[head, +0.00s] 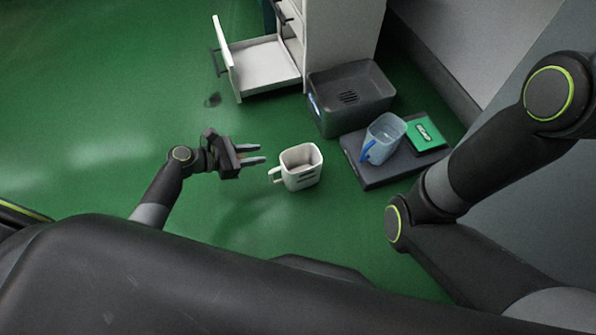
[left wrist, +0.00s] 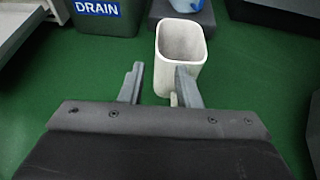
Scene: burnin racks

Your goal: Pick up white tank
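The white tank (head: 301,169) is an open-topped white container with a handle on its left side, upright on the green floor in the head view. It also shows in the left wrist view (left wrist: 181,50), just beyond the fingers. My left gripper (head: 262,154) is open and empty, to the left of the tank, with its fingers pointing toward the handle. In the left wrist view the right finger overlaps the tank's lower part and hides most of the handle. My right arm comes in from the right, but its gripper is out of the head view.
A grey bin (head: 322,124), labelled DRAIN in the left wrist view, stands behind the tank. A dark platform (head: 377,177) to the right holds a blue clear jug (head: 383,139) and a green box (head: 424,134). A white drawer (head: 262,63) stands open behind. Floor to the left is clear.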

